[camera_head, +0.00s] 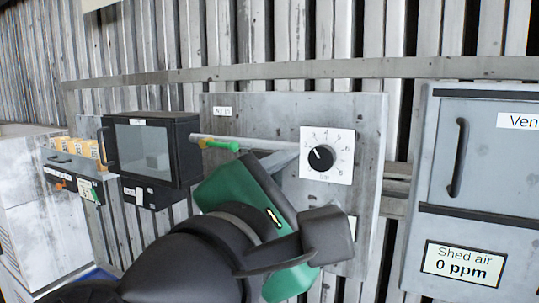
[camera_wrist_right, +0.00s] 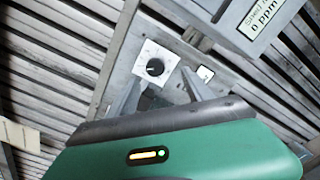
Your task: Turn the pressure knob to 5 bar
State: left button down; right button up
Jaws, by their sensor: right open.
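The pressure knob (camera_head: 321,158) is a round black knob on a white square dial plate (camera_head: 344,146) with numbers around it. Its white mark points up and to the left; the exact value is too small to read surely. In the right wrist view the knob (camera_wrist_right: 155,68) shows above and between my fingers. My right gripper (camera_head: 292,163) is open, with its grey fingers just left of the dial in the head view. In the wrist view its fingers (camera_wrist_right: 163,92) are spread and empty, and contact with the knob does not show. My left gripper is not in view.
The dial sits on a grey panel (camera_head: 260,110). A green-handled lever (camera_head: 222,146) on a pipe and a black box with a window (camera_head: 150,145) are to the left. A grey cabinet (camera_head: 490,150) with a handle and a "Shed air 0 ppm" display (camera_head: 462,264) is to the right.

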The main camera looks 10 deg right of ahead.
aim_at(318, 163)
jog(key=w+p, duration=0.1)
jog(key=w, duration=0.2)
jog(key=w+d+p, duration=0.1)
jog(key=w, duration=0.2)
jog(key=w+d+p, duration=0.1)
jog(key=w, duration=0.2)
jog(key=shift+w+d+r, duration=0.2)
jog(key=shift+w, duration=0.05)
jog(key=shift+w+d+f, duration=0.1)
jog(key=shift+w+d, duration=0.1)
jog(key=shift+d, duration=0.1)
jog(key=shift+w+d+f, duration=0.1)
jog(key=shift+d+f, duration=0.05)
jog(key=shift+d, duration=1.05)
jog(key=shift+c, duration=2.4)
jog(key=shift+w+a, duration=0.15)
jog(key=shift+a, duration=0.35)
jog(key=c, duration=0.5)
jog(key=shift+a, duration=0.15)
jog(key=shift+c, duration=1.2)
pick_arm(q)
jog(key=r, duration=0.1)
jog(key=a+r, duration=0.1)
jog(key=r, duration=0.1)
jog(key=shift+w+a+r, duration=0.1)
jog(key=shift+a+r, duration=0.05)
pick_arm(e)
jog(key=shift+d+f, duration=0.1)
jog(key=shift+d, duration=0.15)
grip_shut()
